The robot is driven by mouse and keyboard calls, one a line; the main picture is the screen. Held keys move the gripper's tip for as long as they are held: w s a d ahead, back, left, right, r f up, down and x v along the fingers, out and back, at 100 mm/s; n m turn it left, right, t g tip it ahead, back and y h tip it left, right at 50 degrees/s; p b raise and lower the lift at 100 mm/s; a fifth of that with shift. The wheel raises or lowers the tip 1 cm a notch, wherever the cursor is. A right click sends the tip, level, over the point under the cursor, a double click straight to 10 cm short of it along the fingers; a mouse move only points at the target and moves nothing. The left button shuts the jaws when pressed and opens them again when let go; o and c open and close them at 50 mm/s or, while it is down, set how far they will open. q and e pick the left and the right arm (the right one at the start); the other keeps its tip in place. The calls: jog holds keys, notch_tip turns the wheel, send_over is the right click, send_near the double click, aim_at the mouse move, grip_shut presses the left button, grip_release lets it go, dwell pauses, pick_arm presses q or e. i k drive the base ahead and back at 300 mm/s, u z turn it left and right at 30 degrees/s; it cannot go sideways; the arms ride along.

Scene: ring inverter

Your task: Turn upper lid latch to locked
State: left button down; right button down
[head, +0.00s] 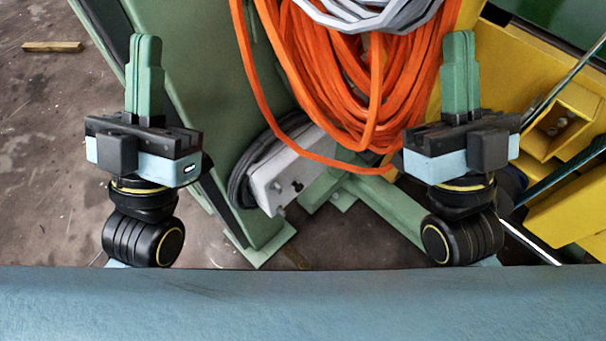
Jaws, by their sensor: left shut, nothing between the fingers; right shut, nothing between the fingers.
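My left gripper (145,75) stands upright at the left of the head view, with its green fingers together and nothing between them. My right gripper (459,75) stands upright at the right, also with its green fingers together and empty. Neither gripper appears to hold anything. I cannot make out a lid or an upper lid latch in this view. A grey box (290,172) with small dark fittings on its face sits between the grippers, low in the middle; I cannot tell whether it belongs to the inverter.
Orange cable (345,75) hangs in a large coil at the top centre, with grey hose (370,14) above it. A green post (215,90) slants down behind my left gripper. Yellow framework (560,125) stands at the right. A wooden piece (52,46) lies on open floor at the left.

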aim_at(275, 186)
jog(key=z, duration=1.55)
jog(key=k, duration=0.45)
jog(key=u, duration=1.25)
